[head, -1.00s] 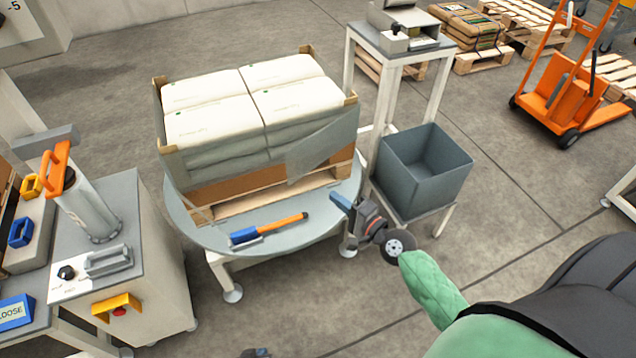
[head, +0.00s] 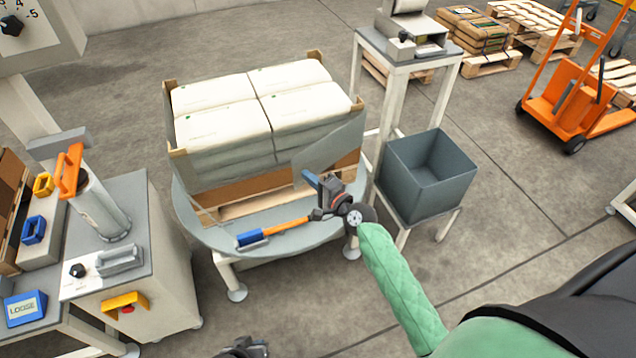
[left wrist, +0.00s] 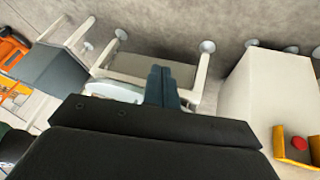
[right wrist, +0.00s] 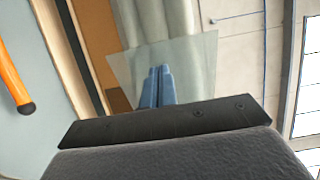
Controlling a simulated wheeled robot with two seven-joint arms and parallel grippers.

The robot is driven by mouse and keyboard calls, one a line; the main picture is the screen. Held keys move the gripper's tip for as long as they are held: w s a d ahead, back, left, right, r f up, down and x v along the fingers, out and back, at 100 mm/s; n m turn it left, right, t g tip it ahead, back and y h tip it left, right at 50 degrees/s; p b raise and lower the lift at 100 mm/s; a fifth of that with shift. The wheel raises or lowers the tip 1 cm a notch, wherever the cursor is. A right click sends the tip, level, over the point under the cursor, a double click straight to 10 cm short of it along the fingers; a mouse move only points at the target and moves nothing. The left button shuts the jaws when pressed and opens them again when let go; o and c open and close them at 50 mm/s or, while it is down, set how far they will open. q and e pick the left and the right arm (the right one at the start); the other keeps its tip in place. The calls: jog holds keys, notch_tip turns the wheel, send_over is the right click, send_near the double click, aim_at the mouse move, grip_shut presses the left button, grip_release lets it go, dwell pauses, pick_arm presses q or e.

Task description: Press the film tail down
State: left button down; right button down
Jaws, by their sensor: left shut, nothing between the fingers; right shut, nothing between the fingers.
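The film tail (head: 330,150) is a grey translucent flap that hangs at the front right corner of the wrapped sack load (head: 240,148) on the round turntable (head: 195,225). It also shows in the right wrist view (right wrist: 195,60), straight ahead of the fingers. My right gripper (head: 312,180) is shut and empty, with its blue fingertips at the lower edge of the flap. I cannot tell whether they touch it. My left gripper (left wrist: 164,88) is shut and empty, low in front of the turntable; only a dark part of it shows at the bottom of the head view.
An orange-handled tool with a blue head (head: 252,238) lies on the turntable's front. A grey bin (head: 428,172) stands right of it on a low stand. A cabinet (head: 150,270) with a yellow-framed red button stands left. Open floor lies in front and to the right.

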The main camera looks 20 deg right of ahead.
aim_at(301, 170)
pick_arm(q)
jog(key=shift+s+r, duration=0.1)
jog(key=shift+r, duration=0.15)
pick_arm(e)
jog(key=shift+w+a, duration=0.15)
jog(key=shift+w, duration=0.15)
